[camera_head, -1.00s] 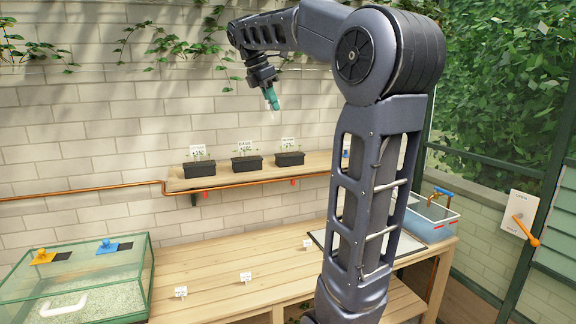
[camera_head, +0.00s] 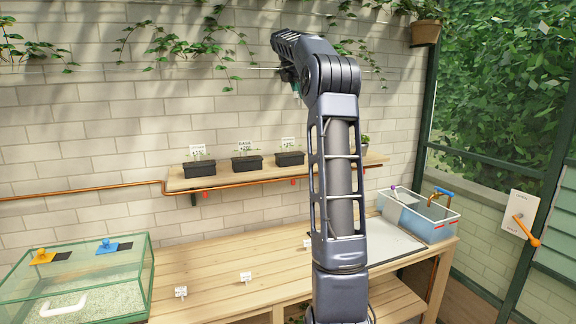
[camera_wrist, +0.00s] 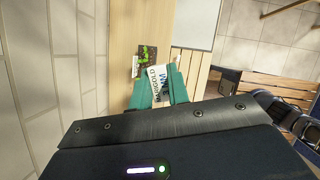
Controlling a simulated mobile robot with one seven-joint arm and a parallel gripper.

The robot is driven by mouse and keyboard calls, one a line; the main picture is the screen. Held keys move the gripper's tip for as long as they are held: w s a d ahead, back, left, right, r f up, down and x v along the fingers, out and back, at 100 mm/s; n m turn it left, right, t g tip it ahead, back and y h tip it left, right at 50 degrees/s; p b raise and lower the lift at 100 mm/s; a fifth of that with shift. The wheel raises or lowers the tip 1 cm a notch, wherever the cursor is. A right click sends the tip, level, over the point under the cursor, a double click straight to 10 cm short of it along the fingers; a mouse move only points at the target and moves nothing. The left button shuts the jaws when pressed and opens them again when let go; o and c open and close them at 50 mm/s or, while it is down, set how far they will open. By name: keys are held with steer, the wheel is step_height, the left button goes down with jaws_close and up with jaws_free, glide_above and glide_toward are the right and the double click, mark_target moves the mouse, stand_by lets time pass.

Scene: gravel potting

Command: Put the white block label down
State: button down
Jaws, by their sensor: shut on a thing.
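In the wrist view, a white block label (camera_wrist: 158,78) with dark print sits between the teal fingertips of my gripper (camera_wrist: 162,90), which is shut on it. The print is too small and tilted to read surely. In the head view my gripper (camera_head: 296,89) is high above the right part of the wall shelf, mostly hidden behind my arm, and the held label cannot be made out there. Similar small white labels stand on the bench, one at front left (camera_head: 181,291) and one near the middle (camera_head: 246,277).
Several black pots (camera_head: 247,162) with labels stand on the wall shelf (camera_head: 225,178). A small plant (camera_head: 364,141) stands at its right end; a plant also shows in the wrist view (camera_wrist: 148,54). A glass gravel box (camera_head: 75,290) is left, a blue water tub (camera_head: 425,217) right.

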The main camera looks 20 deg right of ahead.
steer(key=w+d+f, duration=0.1)
steer(key=w+d, duration=0.2)
steer(key=d, duration=0.5)
steer(key=w+d+f, duration=0.2)
steer(key=d, duration=0.5)
steer(key=shift+n, duration=0.3)
step_height(320, 180, down, 24)
steer(key=shift+f, duration=0.15)
steer(key=shift+f, duration=0.2)
steer(key=c, duration=1.4)
jaws_free()
steer(key=shift+c, duration=0.2)
steer(key=shift+o, duration=0.5)
steer(key=shift+r, duration=0.1)
